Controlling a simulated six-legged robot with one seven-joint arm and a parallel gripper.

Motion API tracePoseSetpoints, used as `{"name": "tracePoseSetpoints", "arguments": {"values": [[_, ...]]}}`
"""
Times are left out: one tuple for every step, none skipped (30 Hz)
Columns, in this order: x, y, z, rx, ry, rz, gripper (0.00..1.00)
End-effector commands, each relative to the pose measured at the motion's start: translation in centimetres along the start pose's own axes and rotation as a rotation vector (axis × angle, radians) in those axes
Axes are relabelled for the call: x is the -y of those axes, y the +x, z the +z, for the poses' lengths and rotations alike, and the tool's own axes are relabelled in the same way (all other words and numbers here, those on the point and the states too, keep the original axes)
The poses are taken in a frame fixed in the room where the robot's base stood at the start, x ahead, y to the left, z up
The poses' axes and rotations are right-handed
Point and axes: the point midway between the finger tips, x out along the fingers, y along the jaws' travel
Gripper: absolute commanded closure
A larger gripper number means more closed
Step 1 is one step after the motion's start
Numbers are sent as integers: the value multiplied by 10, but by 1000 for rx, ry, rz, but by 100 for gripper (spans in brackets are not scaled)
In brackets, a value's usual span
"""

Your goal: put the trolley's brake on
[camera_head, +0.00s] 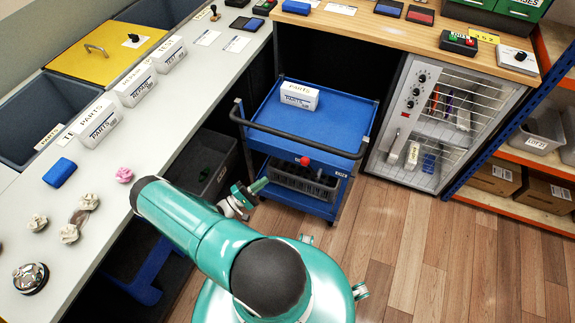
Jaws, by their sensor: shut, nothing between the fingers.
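The blue trolley (340,125) stands between the long counter and a glass-fronted cabinet. A dark push bar (270,130) runs along its near side. A red knob (304,161) sits by the near edge of its top tray; it may be the brake control, but its setting cannot be told. My gripper (263,185) is shut and empty, left of and below the red knob, apart from it, near the trolley's near left side. My teal arm hides part of the floor there.
A white PARTS box (299,95) stands on the trolley's top tray, and a dark crate (290,178) is on its lower shelf. A dark bin (205,165) is under the counter (200,70). The wood floor (420,240) at right is clear.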

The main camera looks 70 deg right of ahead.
Motion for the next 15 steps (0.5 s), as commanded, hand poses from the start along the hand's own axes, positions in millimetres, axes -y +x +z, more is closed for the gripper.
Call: {"name": "tracePoseSetpoints", "arguments": {"values": [[1, 1, 0, -1, 1, 3, 100], [2, 1, 1, -2, 1, 3, 100], [2, 2, 1, -1, 1, 3, 100], [2, 2, 2, -1, 1, 2, 100], [2, 2, 2, -1, 0, 2, 100], [3, 3, 3, -1, 0, 2, 100], [3, 3, 3, -1, 0, 2, 100], [3, 3, 3, -1, 0, 1, 100], [3, 4, 3, 0, 0, 1, 100], [3, 4, 4, 0, 0, 1, 100], [3, 5, 4, 0, 0, 1, 100], [3, 7, 4, 1, -1, 1, 100], [3, 9, 4, 1, -1, 0, 100], [4, 12, 4, 2, -1, 0, 100], [3, 16, 4, 3, -1, 0, 100]]}}
